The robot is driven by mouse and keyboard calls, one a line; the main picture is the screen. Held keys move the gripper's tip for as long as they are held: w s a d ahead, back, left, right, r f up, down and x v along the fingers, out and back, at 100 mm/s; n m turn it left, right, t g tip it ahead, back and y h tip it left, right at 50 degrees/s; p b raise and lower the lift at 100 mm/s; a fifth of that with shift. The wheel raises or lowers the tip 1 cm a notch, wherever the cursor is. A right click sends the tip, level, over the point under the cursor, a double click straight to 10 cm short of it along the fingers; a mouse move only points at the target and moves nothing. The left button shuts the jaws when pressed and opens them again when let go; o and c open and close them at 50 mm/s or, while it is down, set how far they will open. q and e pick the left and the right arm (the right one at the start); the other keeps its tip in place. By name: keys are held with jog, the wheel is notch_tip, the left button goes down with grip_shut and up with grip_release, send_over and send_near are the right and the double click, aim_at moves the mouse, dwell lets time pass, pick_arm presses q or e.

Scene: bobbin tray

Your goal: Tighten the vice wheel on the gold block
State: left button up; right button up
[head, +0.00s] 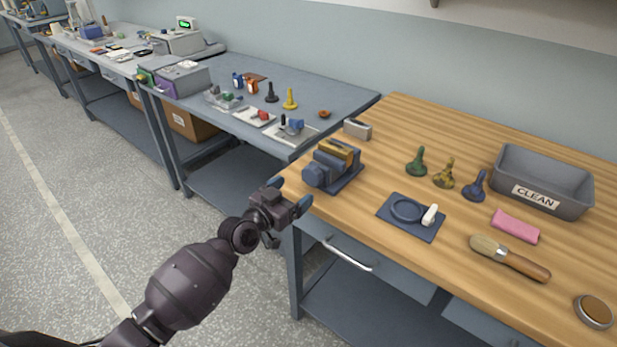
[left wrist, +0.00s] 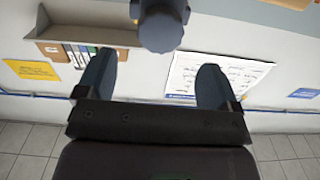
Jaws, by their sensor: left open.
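The blue-grey vice (head: 350,182) stands at the left front corner of the wooden bench, with the gold block (head: 336,150) between its jaws. Its lobed vice wheel (head: 315,177) faces the bench's left front edge. My left gripper (head: 290,195) is open and empty, off the bench edge and short of the wheel. In the left wrist view the wheel (left wrist: 160,32) shows at the top, beyond the gap between the two spread fingers (left wrist: 154,82), apart from both. The right gripper is not in view.
A small grey block (head: 357,129) is behind the vice. To its right are a blue mat (head: 424,228) with a ring and white piece, several coloured stands, a brush (head: 508,258), a pink cloth (head: 515,226) and the CLEAN bin (head: 575,203). A drawer handle (head: 348,258) sticks out below.

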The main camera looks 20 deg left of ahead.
aim_at(309, 178)
pick_arm(q)
jog(key=x, duration=0.6)
jog(key=shift+w, duration=0.15)
jog(key=shift+w+d, duration=0.15)
jog(key=shift+w, duration=0.2)
jog(key=c, duration=0.9)
jog(key=shift+m, duration=2.2)
jog(key=shift+m+p, duration=0.45)
jog(key=shift+m, duration=0.25)
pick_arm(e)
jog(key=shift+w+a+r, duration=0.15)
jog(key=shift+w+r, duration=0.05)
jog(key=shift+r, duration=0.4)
